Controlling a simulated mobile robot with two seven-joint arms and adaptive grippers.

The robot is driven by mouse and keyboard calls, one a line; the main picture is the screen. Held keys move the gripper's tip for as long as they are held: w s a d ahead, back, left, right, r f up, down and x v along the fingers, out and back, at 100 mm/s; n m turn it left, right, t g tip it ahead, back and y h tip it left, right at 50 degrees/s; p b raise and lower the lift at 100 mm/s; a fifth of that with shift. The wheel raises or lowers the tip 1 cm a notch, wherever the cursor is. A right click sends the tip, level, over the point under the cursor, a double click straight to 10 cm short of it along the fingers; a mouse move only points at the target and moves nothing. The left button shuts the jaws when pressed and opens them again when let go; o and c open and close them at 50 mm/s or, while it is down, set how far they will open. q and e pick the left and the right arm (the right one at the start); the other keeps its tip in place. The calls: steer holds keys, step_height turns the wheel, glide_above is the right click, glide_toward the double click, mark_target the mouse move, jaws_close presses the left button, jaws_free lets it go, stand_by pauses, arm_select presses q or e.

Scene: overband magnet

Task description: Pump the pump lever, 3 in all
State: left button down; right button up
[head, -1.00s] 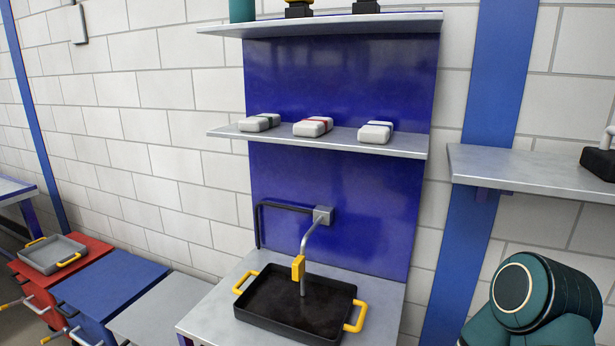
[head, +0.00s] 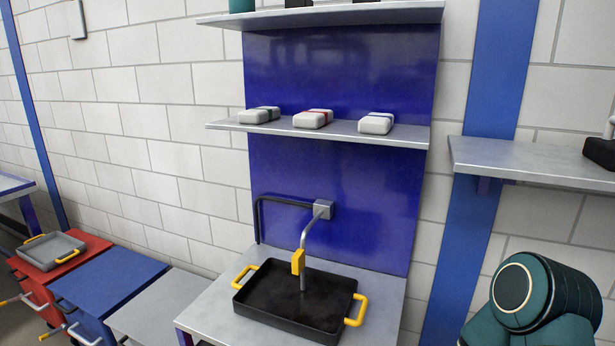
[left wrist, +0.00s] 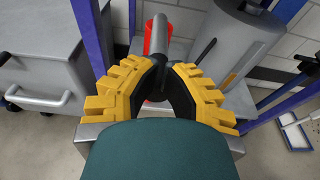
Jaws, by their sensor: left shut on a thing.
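In the left wrist view my left gripper (left wrist: 164,72) has its two yellow toothed fingers closed around a dark grey bar (left wrist: 156,32), which looks like the pump lever. The bar's near end sits between the fingertips, and the fingers partly hide it. A large grey cylindrical body (left wrist: 238,45), perhaps the pump, stands just beyond to the right. The lever and the left gripper do not show in the head view. My right gripper is in neither view.
A black tray (head: 258,312) with yellow handles stands on a grey bench below a spout with a yellow lever (head: 298,262). Shelves (head: 290,127) hold white boxes. In the left wrist view, a grey wheeled cabinet (left wrist: 40,75) stands left and a red object (left wrist: 149,40) lies behind the bar.

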arm_select(q)
steer(key=shift+f, duration=1.7)
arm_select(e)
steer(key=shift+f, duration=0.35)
arm_select(q)
steer(key=shift+f, duration=0.95)
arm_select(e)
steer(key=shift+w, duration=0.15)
